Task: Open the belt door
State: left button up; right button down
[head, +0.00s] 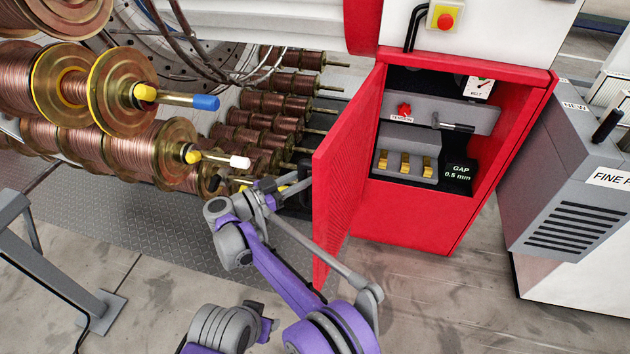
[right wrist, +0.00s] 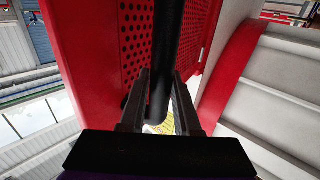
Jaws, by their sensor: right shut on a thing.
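The red belt door (head: 345,165) stands swung open to the left of its red cabinet (head: 457,215), with its perforated inner face showing in the head view. In the right wrist view the door's red perforated panel (right wrist: 133,45) fills the middle. My right gripper (right wrist: 160,92) is shut on a black bar handle (right wrist: 167,50) beside that panel. In the head view my purple and grey arm reaches up to the left side of the door, and the grip itself is hard to make out there. My left gripper is not in view.
Inside the cabinet are a red knob (head: 404,109), a black-handled lever (head: 455,126), several yellow blocks (head: 404,163) and a gap sign (head: 460,172). Copper spools (head: 75,85) crowd the left. A grey machine (head: 570,200) stands right. Floor in front of the cabinet is clear.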

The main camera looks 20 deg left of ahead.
jog(key=shift+w+a+f, duration=0.1)
jog(key=shift+a+f, duration=0.05)
jog(key=shift+a, duration=0.3)
jog(key=c, duration=0.6)
grip_release()
jog(key=shift+a, duration=0.15)
